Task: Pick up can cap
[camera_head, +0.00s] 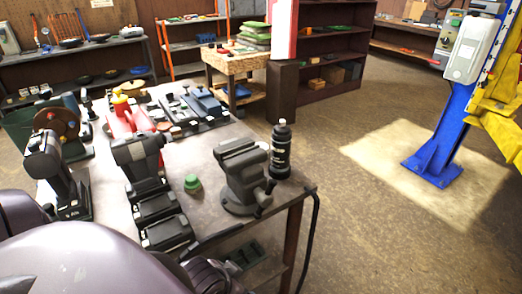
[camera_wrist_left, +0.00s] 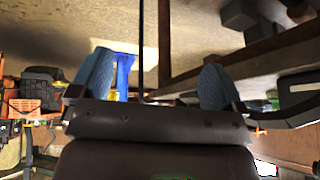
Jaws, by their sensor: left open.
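A small green cap (camera_head: 192,184) lies on the workbench (camera_head: 207,205), between a black power tool and the grey vise. A red can (camera_head: 121,117) with a yellow top stands further back on the bench. My left gripper shows in the left wrist view (camera_wrist_left: 156,82) with its two blue fingertips wide apart. Nothing is held between them; a table leg, a thin dark cable and the floor show behind. The cap cannot be made out in the wrist view.
The grey vise (camera_head: 240,178) and a black bottle (camera_head: 281,150) stand right of the cap at the bench edge. Black power tools (camera_head: 142,165) stand to its left. Blue tools (camera_head: 203,102) lie behind. The floor right of the bench is clear up to a blue lift post (camera_head: 447,130).

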